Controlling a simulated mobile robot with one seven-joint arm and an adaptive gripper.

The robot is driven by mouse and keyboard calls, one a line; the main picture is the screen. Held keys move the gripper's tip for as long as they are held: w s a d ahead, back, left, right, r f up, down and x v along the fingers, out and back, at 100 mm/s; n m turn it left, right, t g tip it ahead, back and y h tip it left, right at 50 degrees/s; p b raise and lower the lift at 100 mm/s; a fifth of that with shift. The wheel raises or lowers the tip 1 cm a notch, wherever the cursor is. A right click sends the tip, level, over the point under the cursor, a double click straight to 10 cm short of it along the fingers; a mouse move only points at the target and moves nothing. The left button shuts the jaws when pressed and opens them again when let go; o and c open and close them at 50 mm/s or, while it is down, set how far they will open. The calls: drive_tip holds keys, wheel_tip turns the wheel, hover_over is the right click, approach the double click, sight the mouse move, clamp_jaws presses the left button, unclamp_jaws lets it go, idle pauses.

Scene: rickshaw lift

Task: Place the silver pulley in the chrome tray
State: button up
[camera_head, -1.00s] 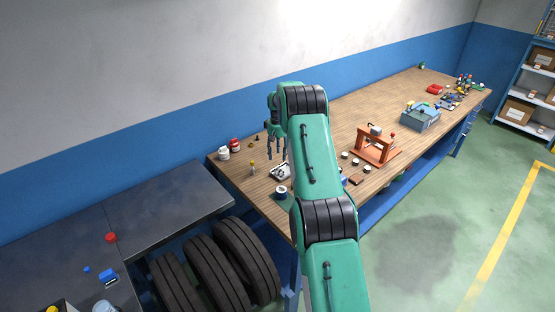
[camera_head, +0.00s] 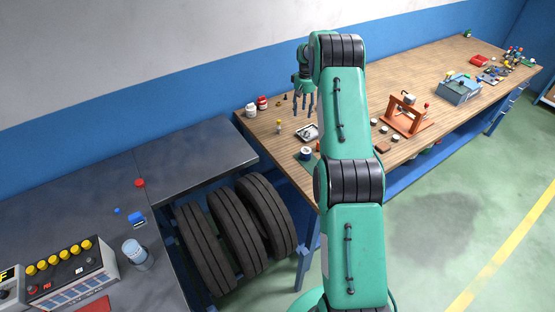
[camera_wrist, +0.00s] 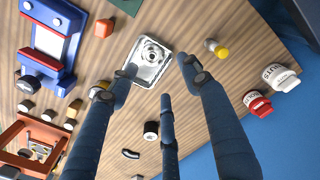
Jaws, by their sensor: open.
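The chrome tray (camera_head: 307,132) lies on the wooden workbench near its left end; it also shows in the wrist view (camera_wrist: 143,79). A round silver part, which looks like the silver pulley (camera_wrist: 152,52), sits inside the tray in the wrist view. In the head view it is too small to make out clearly. My gripper (camera_head: 304,108) is above the bench by the tray. Its three fingers are spread open and empty in the wrist view (camera_wrist: 161,77), with the tray beyond the fingertips and apart from them.
Red and white bottles (camera_head: 262,103) and a small yellow-topped part (camera_head: 279,127) stand left of the tray. An orange frame (camera_head: 406,117) and a blue-grey toolbox (camera_head: 459,89) stand to the right. Tyres (camera_head: 238,228) are below the dark side bench.

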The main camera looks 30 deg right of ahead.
drive_tip(key=s+a+r+t, duration=0.1)
drive_tip(key=s+a+r, duration=0.1)
drive_tip(key=a+r, duration=0.75)
drive_tip(key=s+a+r, duration=0.2)
drive_tip(key=a+r, duration=0.5)
drive_tip(key=r, duration=0.5)
drive_tip(key=s+a+r+n+t, duration=0.1)
drive_tip(key=s+a+r, duration=1.1)
drive_tip(key=a+r, duration=0.15)
drive_tip(key=s+a+r+n+t, duration=0.1)
drive_tip(key=s+a+r, duration=0.1)
drive_tip(key=s+a, duration=0.6)
drive_tip(key=s+a+r+t, duration=0.15)
drive_tip(key=s+a, duration=0.35)
drive_tip(key=s, duration=0.5)
drive_tip(key=s+a+f, duration=0.2)
drive_tip(key=s+a, duration=0.1)
drive_tip(key=s, duration=0.5)
drive_tip(key=s+a+f, duration=0.2)
drive_tip(key=s+a, duration=0.1)
drive_tip(key=s, duration=0.6)
drive_tip(key=shift+a+f+n+t, duration=0.2)
drive_tip(key=shift+a+n+t, duration=0.05)
drive_tip(key=shift+n+t, duration=0.2)
